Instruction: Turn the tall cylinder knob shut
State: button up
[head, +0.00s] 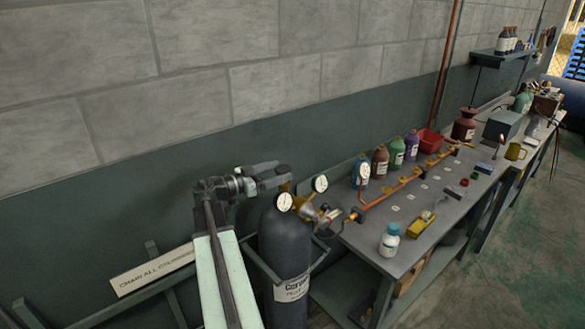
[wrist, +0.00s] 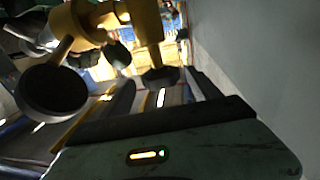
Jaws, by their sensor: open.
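The tall dark cylinder (head: 285,245) stands left of the workbench, upright, with a white label. Brass valve parts (head: 285,187) and round gauges (head: 320,184) sit at its top. My gripper (head: 278,178) is just above the valve and hides the knob in the head view. In the wrist view, a dark knob (wrist: 160,76) on a brass stem (wrist: 146,22) appears between the open fingers (wrist: 162,92). I cannot tell whether they touch it. A dark round gauge back (wrist: 52,93) is at the left there.
The workbench (head: 405,262) runs right, with several bottles (head: 396,153), a copper pipe (head: 400,184), a red bin (head: 428,141) and a white jar (head: 389,240). The wall (head: 150,165) is close behind the arm. A chain-all-cylinders sign (head: 153,270) is at lower left. Open floor (head: 520,250) lies right.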

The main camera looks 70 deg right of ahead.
aim_at(290, 167)
jog(key=x, duration=0.6)
jog(key=c, duration=1.4)
jog(key=shift+d+f+m+g+y, duration=0.1)
jog(key=shift+m+g+y, duration=0.7)
jog(key=shift+g+y, duration=0.2)
jog(key=m+g+y, duration=0.1)
jog(key=a+m+g+y, duration=0.1)
jog(key=y, duration=0.1)
jog(key=s+m+g+y, duration=0.1)
jog(key=y, duration=0.1)
jog(key=shift+a+m, duration=0.3)
jog(key=shift+m, duration=0.1)
jog(key=o, duration=1.4)
